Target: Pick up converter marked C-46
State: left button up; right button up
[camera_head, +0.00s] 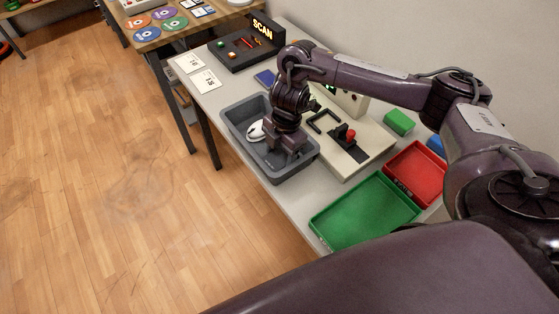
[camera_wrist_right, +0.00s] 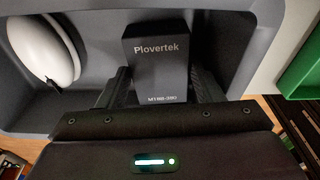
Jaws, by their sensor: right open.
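In the right wrist view a dark box-shaped device (camera_wrist_right: 155,60) is printed "Plovertek" with a small model line below it. No C-46 mark is readable on it. It stands in the grey bin (camera_head: 247,156), between the two fingers of my right gripper (camera_wrist_right: 163,88). The fingers are apart, one on each side of the device; I cannot tell whether they touch it. In the head view my right gripper (camera_head: 285,148) reaches down into the bin and hides most of the device. My left gripper is not in view.
A white mouse-like object (camera_head: 255,131) lies in the bin's left part. A beige device with a red knob (camera_head: 350,135) stands right of the bin. Green (camera_head: 365,212) and red (camera_head: 417,172) trays lie nearer. A black SCAN station (camera_head: 247,45) and white cards (camera_head: 205,82) are behind.

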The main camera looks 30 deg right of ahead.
jog(key=shift+f, duration=0.2)
dwell(0.6)
jog(key=shift+c, duration=0.4)
jog(key=c, duration=0.7)
